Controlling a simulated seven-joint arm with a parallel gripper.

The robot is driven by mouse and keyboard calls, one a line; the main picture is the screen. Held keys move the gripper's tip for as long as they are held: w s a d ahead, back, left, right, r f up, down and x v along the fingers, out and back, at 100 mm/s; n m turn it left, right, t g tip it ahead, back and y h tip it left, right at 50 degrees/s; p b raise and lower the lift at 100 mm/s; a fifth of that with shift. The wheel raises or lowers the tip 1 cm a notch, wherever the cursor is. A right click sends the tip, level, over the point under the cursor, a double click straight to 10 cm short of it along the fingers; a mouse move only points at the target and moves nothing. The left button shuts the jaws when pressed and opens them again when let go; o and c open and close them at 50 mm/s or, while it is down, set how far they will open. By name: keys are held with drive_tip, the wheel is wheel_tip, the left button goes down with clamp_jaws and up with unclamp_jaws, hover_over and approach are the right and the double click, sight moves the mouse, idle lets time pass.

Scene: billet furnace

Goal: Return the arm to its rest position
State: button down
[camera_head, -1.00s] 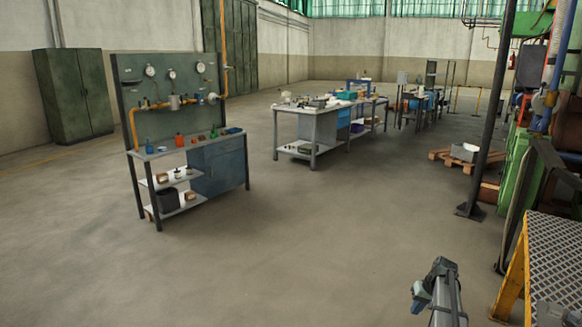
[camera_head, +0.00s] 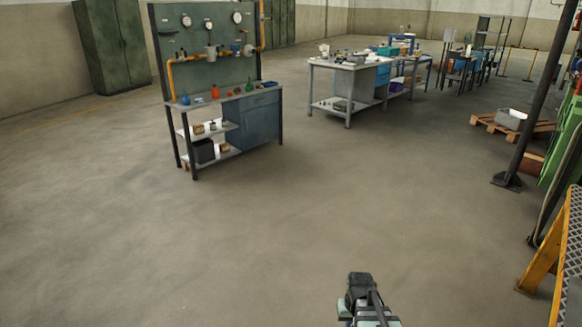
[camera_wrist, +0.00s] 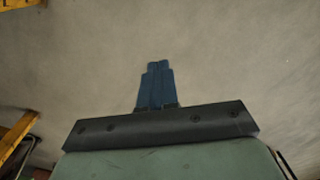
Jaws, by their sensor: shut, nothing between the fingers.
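My gripper shows in the wrist view (camera_wrist: 158,84) as two blue fingers pressed together, shut and empty, over bare grey floor. In the head view, part of my arm (camera_head: 366,298) rises from the bottom edge, right of the middle. The gripper's fingers cannot be made out there. Nothing is seen touching the arm or the fingers.
A workbench with a gauge panel (camera_head: 215,65) stands at the left back, with another bench (camera_head: 349,85) behind it. A dark post (camera_head: 537,100) and yellow-framed steps (camera_head: 548,255) stand at the right. The floor (camera_head: 300,220) between is clear.

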drive_tip(key=s+f+g, duration=0.2)
drive_tip(key=s+f, duration=0.5)
drive_tip(key=s, duration=0.3)
drive_tip(key=s+a+f+g, duration=0.1)
drive_tip(key=s+f+g, duration=0.1)
drive_tip(key=s+f, duration=0.4)
drive_tip(key=s+f+g, duration=0.2)
drive_tip(key=s+f, duration=0.5)
drive_tip(key=s, duration=0.9)
drive_tip(key=shift+a+f+g, duration=0.35)
drive_tip(key=shift+a+g, duration=0.05)
